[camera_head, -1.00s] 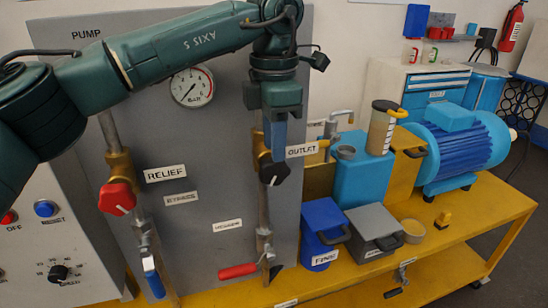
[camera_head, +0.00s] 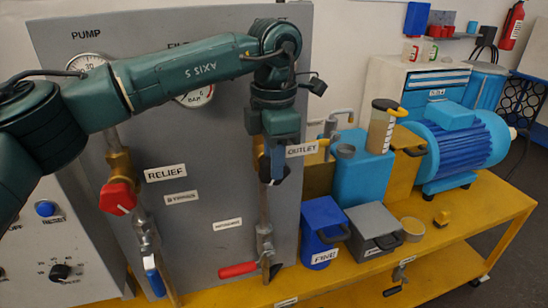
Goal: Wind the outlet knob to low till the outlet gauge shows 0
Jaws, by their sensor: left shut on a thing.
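The black outlet knob (camera_head: 284,171) sits on a brass valve on the grey panel, left of and below the OUTLET label (camera_head: 302,150). My left gripper (camera_head: 274,167) reaches down in front of it and is shut on it. The gripper hides much of the knob, so its pointer cannot be read. A gauge (camera_head: 194,100) behind my left arm shows only its lower part, and its needle is hidden. Another gauge (camera_head: 86,62) at the upper left is partly covered by the arm. I cannot tell which is the outlet gauge. My right gripper is out of view.
The red relief knob (camera_head: 118,197) is at the left of the panel. A red-handled lever (camera_head: 238,269) is below the outlet valve. A blue bin (camera_head: 323,228), grey box (camera_head: 374,229) and blue motor (camera_head: 455,145) stand on the yellow bench (camera_head: 478,222) to the right.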

